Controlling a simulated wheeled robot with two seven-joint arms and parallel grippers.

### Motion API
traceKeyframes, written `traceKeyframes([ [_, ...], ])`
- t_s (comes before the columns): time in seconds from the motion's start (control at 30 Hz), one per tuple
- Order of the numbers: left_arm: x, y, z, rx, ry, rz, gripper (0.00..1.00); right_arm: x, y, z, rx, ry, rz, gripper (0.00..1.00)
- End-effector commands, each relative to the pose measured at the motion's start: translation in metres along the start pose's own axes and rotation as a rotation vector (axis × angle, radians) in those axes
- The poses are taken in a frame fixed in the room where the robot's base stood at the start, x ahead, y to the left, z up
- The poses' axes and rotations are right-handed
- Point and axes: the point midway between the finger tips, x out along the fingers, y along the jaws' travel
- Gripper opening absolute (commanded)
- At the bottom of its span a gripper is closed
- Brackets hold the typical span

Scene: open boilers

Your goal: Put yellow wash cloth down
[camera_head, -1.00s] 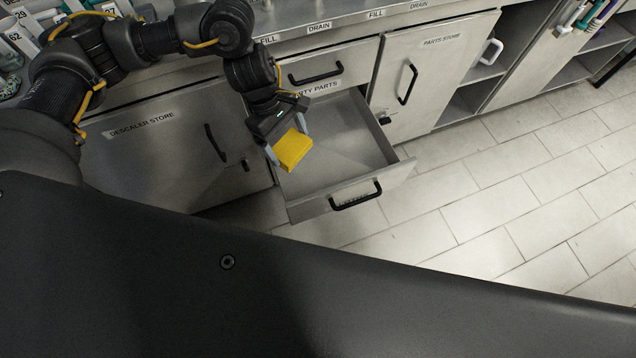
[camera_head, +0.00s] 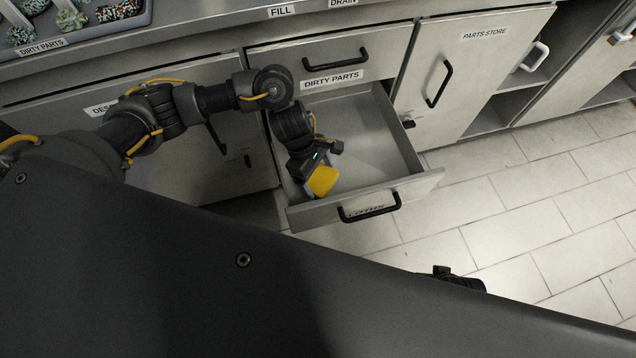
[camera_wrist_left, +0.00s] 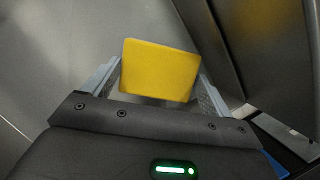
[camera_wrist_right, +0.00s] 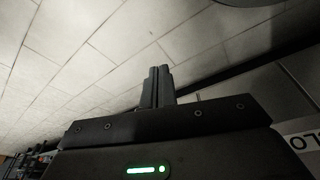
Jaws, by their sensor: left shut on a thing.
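The yellow wash cloth (camera_head: 322,181) is a folded block between the fingers of my left gripper (camera_head: 318,184). The gripper is shut on it, inside the open drawer (camera_head: 375,150) near its front left. In the left wrist view the cloth (camera_wrist_left: 159,71) sits between both fingers (camera_wrist_left: 160,85) above the grey drawer floor. I cannot tell whether the cloth touches the floor. My right gripper (camera_wrist_right: 158,86) has its fingers together with nothing between them; in the head view only a dark part of that arm shows at the lower right.
The drawer front has a black handle (camera_head: 368,209). A DIRTY PARTS label (camera_head: 333,78) is above the drawer. A tray of speckled parts (camera_head: 60,44) stands on the counter at the upper left. The parts store door (camera_head: 470,65) is right of the drawer. Tiled floor (camera_head: 520,215) is clear.

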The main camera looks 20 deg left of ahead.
Motion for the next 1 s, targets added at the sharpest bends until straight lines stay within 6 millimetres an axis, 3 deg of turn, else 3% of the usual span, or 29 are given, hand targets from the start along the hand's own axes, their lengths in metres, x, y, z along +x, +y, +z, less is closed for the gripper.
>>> traceKeyframes([
  [0.23,0.010,0.000,-0.005,-0.002,-0.001,0.001,0.67,-0.003,0.000,-0.001,0.000,0.001,0.000,0.00],
  [0.5,0.041,0.000,-0.017,-0.004,-0.001,0.002,0.67,-0.012,0.001,-0.005,0.002,0.011,0.001,0.00],
  [1.0,0.045,0.000,-0.018,-0.002,-0.001,0.003,0.67,-0.017,0.001,-0.004,0.003,0.009,0.001,0.00],
])
